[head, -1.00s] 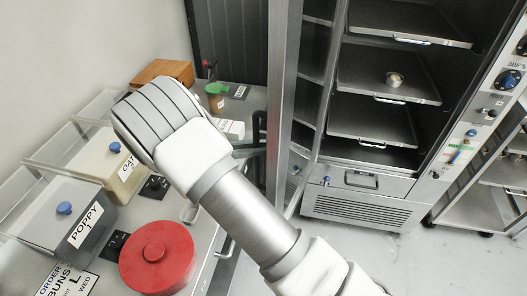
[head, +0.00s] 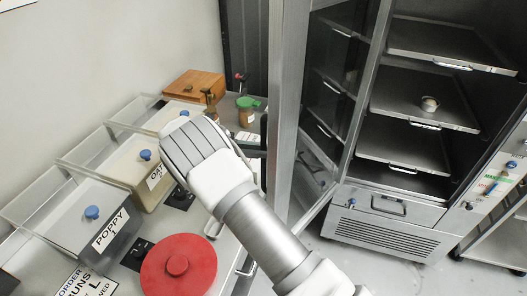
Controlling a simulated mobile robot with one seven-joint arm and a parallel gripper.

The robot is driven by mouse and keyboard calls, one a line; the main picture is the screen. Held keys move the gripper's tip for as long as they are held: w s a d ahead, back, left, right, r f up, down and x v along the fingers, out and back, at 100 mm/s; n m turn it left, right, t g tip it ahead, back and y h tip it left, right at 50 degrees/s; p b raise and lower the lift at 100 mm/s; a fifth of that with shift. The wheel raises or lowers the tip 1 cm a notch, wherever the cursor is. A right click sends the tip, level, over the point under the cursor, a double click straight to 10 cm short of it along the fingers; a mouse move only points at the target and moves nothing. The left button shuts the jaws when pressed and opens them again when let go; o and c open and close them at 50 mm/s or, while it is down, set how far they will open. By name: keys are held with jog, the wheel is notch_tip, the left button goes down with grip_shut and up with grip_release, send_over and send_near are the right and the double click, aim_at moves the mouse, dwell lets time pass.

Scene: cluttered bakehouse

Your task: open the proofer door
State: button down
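The proofer (head: 395,205) stands at the right with its racks of trays exposed. Its tall metal-framed glass door (head: 287,115) stands open, swung out towards me on the left side of the cabinet. Trays show in the door's glass. A dark handle (head: 263,130) shows at the door's left side, partly behind my arm. My arm reaches up from the bottom, left of the door, over the bench. My gripper is hidden behind my wrist, so its fingers and any contact with the handle cannot be seen.
The bench (head: 215,250) at left holds a poppy bin (head: 75,240), an oat bin (head: 140,180), a red round lid (head: 178,268), a wooden box (head: 195,85) and a green-lidded jar (head: 247,110). Floor is clear before the proofer.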

jog(key=shift+w+d, duration=0.1)
jog(key=shift+d, duration=0.05)
jog(key=c, duration=0.8)
grip_release()
jog(key=shift+d, duration=0.1)
jog(key=shift+r, duration=0.1)
